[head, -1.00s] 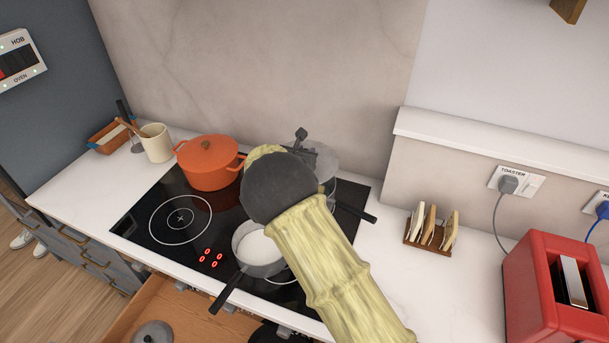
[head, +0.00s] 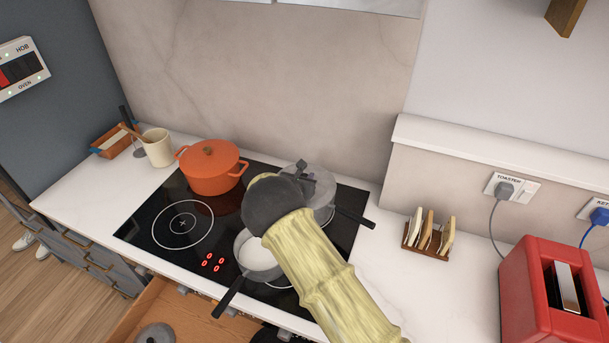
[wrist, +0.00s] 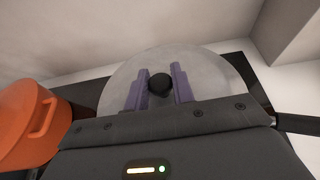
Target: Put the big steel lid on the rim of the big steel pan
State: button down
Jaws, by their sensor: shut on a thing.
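The big steel lid (wrist: 130,75) is a grey disc with a black knob. My gripper (wrist: 160,86) is shut on the knob, which sits between its two purple fingers. In the head view my gripper (head: 303,178) is over the back right of the hob, and part of the lid (head: 320,173) shows behind it. The big steel pan (head: 325,213) is directly below the lid, its dark handle pointing right. My arm and wrist hide much of both. The lid looks level and at about rim height; I cannot tell if it touches all round.
An orange pot (head: 208,170) stands left of the pan. A small saucepan (head: 258,262) with white contents is in front. A toast rack (head: 428,238) and red toaster (head: 550,290) stand on the right counter. An open drawer (head: 170,310) lies below the hob.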

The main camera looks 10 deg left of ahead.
jog(key=c, duration=1.2)
grip_release()
jog(key=shift+d+f, duration=0.1)
jog(key=shift+f, duration=0.1)
jog(key=shift+s+r, duration=0.1)
jog(key=shift+s, duration=0.1)
jog(key=b+v, duration=0.4)
jog(key=v, duration=0.7)
jog(key=shift+s+r, duration=0.25)
